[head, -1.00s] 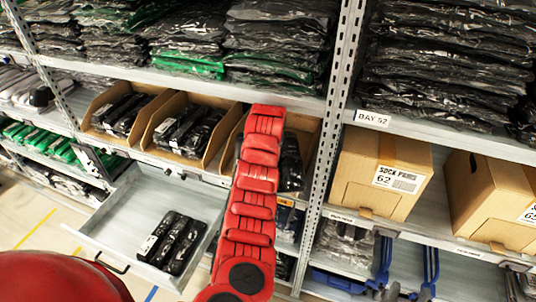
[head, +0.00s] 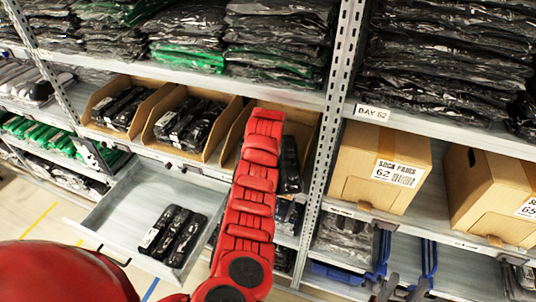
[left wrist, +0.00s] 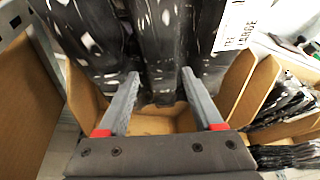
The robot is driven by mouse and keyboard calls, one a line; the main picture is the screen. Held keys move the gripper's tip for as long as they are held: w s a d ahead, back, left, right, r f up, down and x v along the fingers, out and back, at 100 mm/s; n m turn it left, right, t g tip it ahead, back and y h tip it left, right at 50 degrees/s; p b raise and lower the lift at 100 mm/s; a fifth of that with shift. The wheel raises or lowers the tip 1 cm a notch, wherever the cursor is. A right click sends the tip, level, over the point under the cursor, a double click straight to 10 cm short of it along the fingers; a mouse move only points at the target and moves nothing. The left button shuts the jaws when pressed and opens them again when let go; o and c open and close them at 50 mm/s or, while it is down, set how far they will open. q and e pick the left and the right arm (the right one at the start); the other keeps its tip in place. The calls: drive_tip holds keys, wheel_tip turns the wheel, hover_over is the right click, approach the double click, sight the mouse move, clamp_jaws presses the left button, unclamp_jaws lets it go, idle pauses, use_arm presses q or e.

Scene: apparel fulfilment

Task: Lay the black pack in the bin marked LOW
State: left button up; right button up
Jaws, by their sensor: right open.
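Black packs stand in three open cardboard bins on the middle shelf: the left bin (head: 91,112), the middle bin (head: 150,131) and the right bin (head: 231,146). A black pack (head: 290,160) shows in the right bin. I cannot read a LOW mark. My red left arm reaches up to the right bin and hides part of it; its gripper is hidden in the head view. In the left wrist view my left gripper (left wrist: 160,74) is open, with a black pack (left wrist: 163,50) between and beyond its fingertips. My right gripper (head: 406,238) is open and empty at lower right.
A pulled-out grey tray (head: 120,205) below the bins holds three black packs (head: 174,234). A shelf upright (head: 325,150) separates the bins from cartons (head: 380,165) on the right. Stacked garments (head: 280,35) fill the shelf above. Bare floor shows at lower left.

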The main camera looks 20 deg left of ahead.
use_arm(q)
drive_tip(key=shift+o, duration=1.2)
drive_tip(key=shift+r+p, duration=0.6)
drive_tip(key=shift+p, duration=0.05)
drive_tip(key=shift+r, duration=0.15)
drive_tip(key=b+v, duration=0.5)
drive_tip(key=v, duration=0.6)
drive_tip(key=shift+s+r, duration=0.25)
drive_tip(key=shift+r, duration=0.05)
